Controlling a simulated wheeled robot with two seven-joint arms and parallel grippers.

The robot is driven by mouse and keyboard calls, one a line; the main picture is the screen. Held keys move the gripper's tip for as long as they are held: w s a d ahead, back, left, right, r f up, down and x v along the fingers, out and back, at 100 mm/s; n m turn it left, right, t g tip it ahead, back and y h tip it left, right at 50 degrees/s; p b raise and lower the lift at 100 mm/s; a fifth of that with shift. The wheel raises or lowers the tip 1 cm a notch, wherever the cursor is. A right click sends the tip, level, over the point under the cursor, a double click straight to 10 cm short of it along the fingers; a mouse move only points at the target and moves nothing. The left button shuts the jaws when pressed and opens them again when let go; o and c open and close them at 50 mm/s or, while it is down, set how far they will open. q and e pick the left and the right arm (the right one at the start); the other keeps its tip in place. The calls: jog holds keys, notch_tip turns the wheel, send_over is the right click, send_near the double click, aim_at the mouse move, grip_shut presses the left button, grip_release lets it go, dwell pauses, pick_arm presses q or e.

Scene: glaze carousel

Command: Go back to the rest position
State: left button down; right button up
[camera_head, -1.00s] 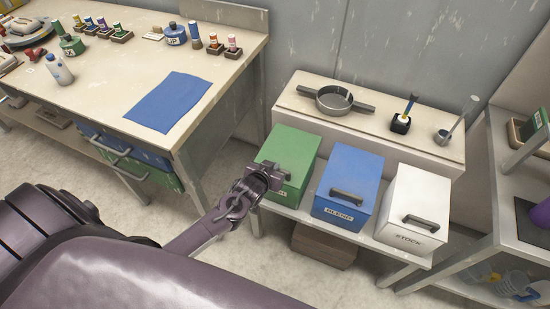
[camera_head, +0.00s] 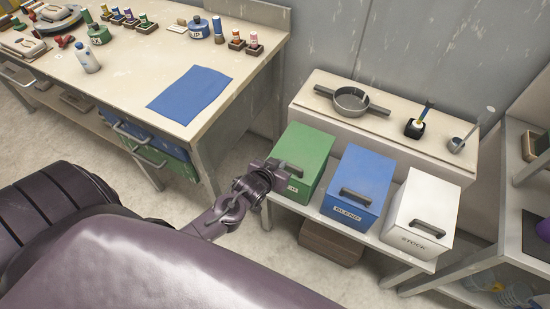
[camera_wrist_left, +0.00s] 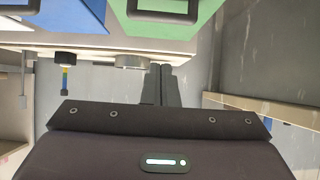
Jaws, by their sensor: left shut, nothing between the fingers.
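My left gripper (camera_head: 272,172) is in front of the green bin (camera_head: 306,152) in the head view, close to its handle side; I cannot tell from this view whether it touches the bin. In the left wrist view its fingers (camera_wrist_left: 161,84) are together with nothing between them. The green bin also shows in the left wrist view (camera_wrist_left: 165,28), at the top of the picture. My right gripper is not in view.
A blue bin (camera_head: 362,177) and a white bin (camera_head: 425,205) stand beside the green one on a low shelf. A sieve (camera_head: 351,101) lies on the ledge behind. The worktable (camera_head: 150,75) with a blue cloth (camera_head: 189,93) is at left.

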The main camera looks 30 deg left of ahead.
pick_arm(q)
jog(key=s+a+f+m+g, duration=0.1)
jog(key=s+f+g, duration=0.2)
jog(key=s+f, duration=0.75)
jog(key=s+f+m+g, duration=0.15)
jog(key=s+f, duration=0.55)
jog(key=f, duration=0.7)
jog(key=s+d+f+g, duration=0.1)
jog(key=s+f+g, duration=0.1)
jog(key=s+f, duration=0.2)
jog(key=s+d+f+g, duration=0.1)
jog(key=s+f, duration=0.2)
jog(key=s, duration=0.7)
jog(key=s+d+f+g, duration=0.1)
jog(key=s+f+g, duration=0.1)
jog(key=s+f, duration=0.2)
jog(key=s, duration=0.2)
jog(key=shift+s+f+g+h, duration=0.3)
jog(key=shift+s+f+g, duration=0.05)
jog(key=shift+s, duration=0.05)
jog(key=shift+m, duration=0.35)
